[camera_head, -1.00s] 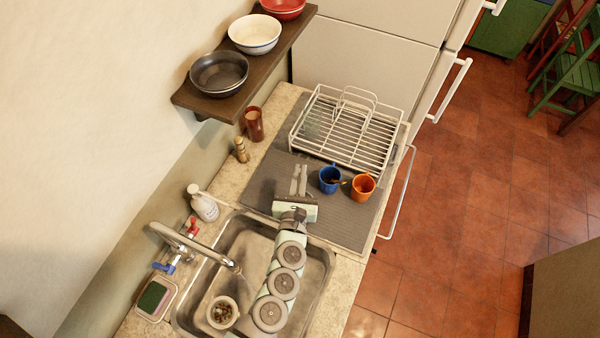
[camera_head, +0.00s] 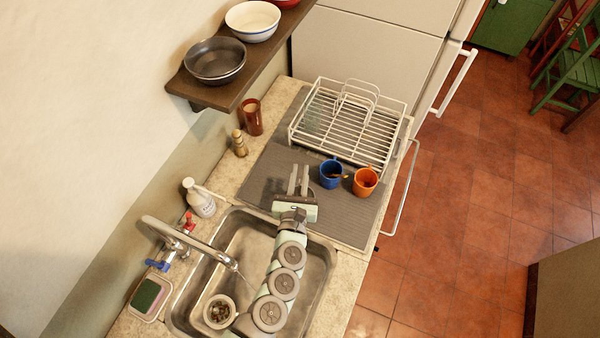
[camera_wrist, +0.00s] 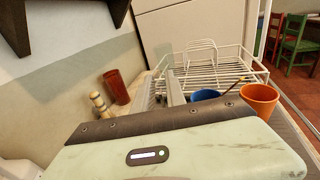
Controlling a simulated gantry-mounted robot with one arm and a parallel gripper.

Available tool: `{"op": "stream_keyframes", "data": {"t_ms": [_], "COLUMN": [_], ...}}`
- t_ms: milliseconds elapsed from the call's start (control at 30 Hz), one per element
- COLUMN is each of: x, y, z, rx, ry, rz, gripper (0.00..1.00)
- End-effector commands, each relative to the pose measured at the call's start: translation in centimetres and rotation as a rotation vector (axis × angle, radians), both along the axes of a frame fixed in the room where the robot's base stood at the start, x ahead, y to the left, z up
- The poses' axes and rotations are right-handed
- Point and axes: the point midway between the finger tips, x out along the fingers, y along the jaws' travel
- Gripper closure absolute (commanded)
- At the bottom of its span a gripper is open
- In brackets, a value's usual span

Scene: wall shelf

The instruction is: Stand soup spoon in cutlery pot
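My gripper (camera_head: 298,180) is over the grey mat (camera_head: 265,180), left of the blue mug. Its two fingers stand apart with nothing between them; they also show in the wrist view (camera_wrist: 165,88). The blue mug (camera_head: 331,175) stands on the mat, with a thin handle (camera_wrist: 236,84) leaning out to the right in both views. It may be the spoon's, but its bowl end is hidden. An orange mug (camera_head: 365,181) stands beside it. A reddish-brown tumbler (camera_head: 252,117) stands upright near the wall; I cannot tell whether it is the cutlery pot.
A white wire dish rack (camera_head: 350,125) stands behind the mugs. A wooden wall shelf (camera_head: 240,90) with bowls overhangs the left. A pepper mill (camera_head: 239,144) stands by the tumbler. The sink (camera_head: 320,262), tap (camera_head: 185,236) and soap bottle (camera_head: 200,198) are in front.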

Motion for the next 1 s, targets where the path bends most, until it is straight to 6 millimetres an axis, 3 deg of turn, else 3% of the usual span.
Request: {"op": "stream_keyframes", "data": {"t_ms": [167,567,1000], "x": [0.0,-0.8,-8.3], "y": [0.0,0.3,1.2], "z": [0.0,-0.1,0.0], "rx": [0.0,0.002,0.003], "ry": [0.0,0.002,0.005], "rz": [0.0,0.002,0.001], "gripper": [0.68,0.68,0.68]}}
